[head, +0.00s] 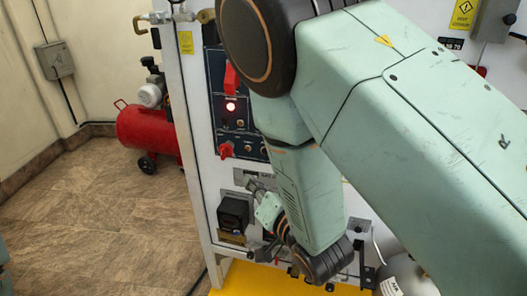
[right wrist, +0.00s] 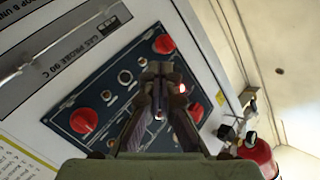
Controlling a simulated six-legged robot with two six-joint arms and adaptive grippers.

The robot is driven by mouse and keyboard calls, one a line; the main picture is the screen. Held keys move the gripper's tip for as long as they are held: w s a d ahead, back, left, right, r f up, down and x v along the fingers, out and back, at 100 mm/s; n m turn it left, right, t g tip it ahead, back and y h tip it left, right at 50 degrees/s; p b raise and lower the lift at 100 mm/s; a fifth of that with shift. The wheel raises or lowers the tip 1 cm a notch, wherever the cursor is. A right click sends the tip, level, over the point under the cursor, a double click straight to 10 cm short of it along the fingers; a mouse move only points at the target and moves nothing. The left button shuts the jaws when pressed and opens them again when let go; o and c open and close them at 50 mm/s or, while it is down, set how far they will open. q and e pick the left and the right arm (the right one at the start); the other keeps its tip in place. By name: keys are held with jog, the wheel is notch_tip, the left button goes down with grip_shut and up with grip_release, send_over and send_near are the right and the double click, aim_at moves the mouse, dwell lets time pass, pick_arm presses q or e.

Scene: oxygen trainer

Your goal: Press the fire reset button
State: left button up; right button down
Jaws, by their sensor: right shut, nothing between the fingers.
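A dark blue control panel (head: 228,105) is on the front of the white cabinet, partly hidden by my right arm in the head view. It carries a lit red lamp (head: 230,106), red knobs and several small round buttons. In the right wrist view the panel (right wrist: 108,87) is tilted, with red knobs at its corners (right wrist: 84,120). Its small labels are unreadable, so I cannot tell which button is fire reset. My right gripper (right wrist: 158,72) is shut and empty, its fingertips in front of the panel's middle, hiding part of it. Contact cannot be told. My left gripper is not in view.
A red compressor (head: 147,130) stands on the floor left of the cabinet. A small black meter box (head: 234,212) sticks out below the panel. A pale cylinder (head: 405,280) is at the lower right. The tiled floor (head: 100,220) at left is clear.

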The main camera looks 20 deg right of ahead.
jog(key=w+d, duration=0.1)
jog(key=w, duration=0.1)
jog(key=w+d+b, duration=0.1)
jog(key=w+d, duration=0.1)
jog(key=w, duration=0.1)
jog(key=w+d+b, duration=0.1)
jog(key=w+d, duration=0.1)
jog(key=shift+w+f, duration=0.15)
jog(key=shift+w, duration=0.15)
jog(key=shift+w, duration=0.15)
dwell(0.5)
dwell(0.4)
jog(key=shift+w, duration=0.1)
dwell(0.5)
jog(key=shift+w+d, duration=0.2)
